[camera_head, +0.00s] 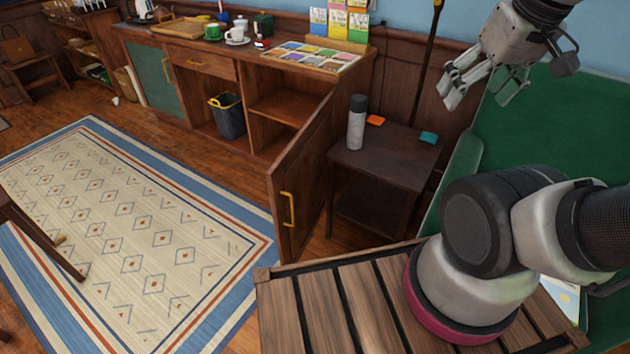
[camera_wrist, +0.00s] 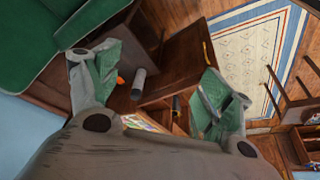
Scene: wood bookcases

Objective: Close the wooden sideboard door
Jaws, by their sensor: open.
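The wooden sideboard (camera_head: 187,52) stands against the back wall. Its right door (camera_head: 304,172) is swung wide open toward me, with a yellow vertical handle (camera_head: 288,209) on its face. The compartment behind it shows empty shelves. The door also shows in the wrist view (camera_wrist: 172,76), with its handle (camera_wrist: 206,52) near the right finger.
A small dark table (camera_head: 385,160) with a grey bottle (camera_head: 356,123) stands right of the door. A green sofa (camera_head: 560,130) is at the right. A black bin (camera_head: 228,116) sits in the sideboard's open middle. A patterned rug (camera_head: 130,225) lies on open floor at the left.

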